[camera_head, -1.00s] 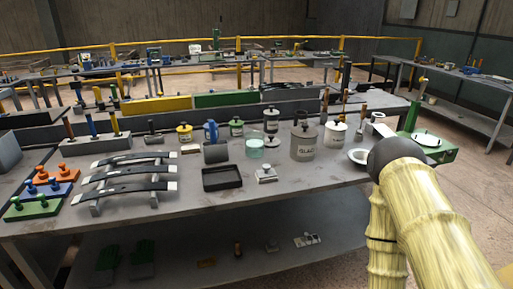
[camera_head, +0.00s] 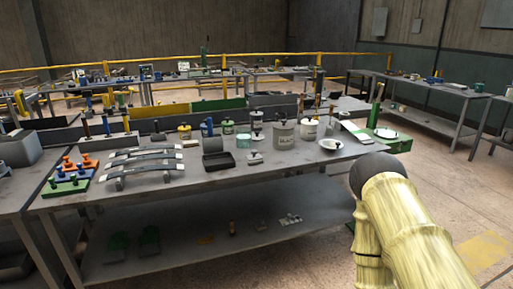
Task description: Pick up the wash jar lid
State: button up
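An open glass jar with pale teal liquid (camera_head: 243,140), which may be the wash jar, stands on the grey workbench (camera_head: 200,178). A small pale flat piece with a knob (camera_head: 255,158) lies just in front of it. It looks like a lid, but I cannot tell for certain that it is the wash jar lid. My pale, jointed arm with a dark rounded joint reaches in from the lower right, beside the bench's right end. My gripper's fingers do not show.
A grey lidded jar (camera_head: 283,136), a white jar (camera_head: 308,128) and a white bowl (camera_head: 330,145) stand to the right. A green box (camera_head: 384,139) is at the right end. The floor in front is clear.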

aim_at(256, 136)
jog(key=z, duration=0.95)
jog(key=i, duration=0.75)
jog(key=u, duration=0.6)
jog(key=i, duration=0.7)
jog(key=u, duration=0.7)
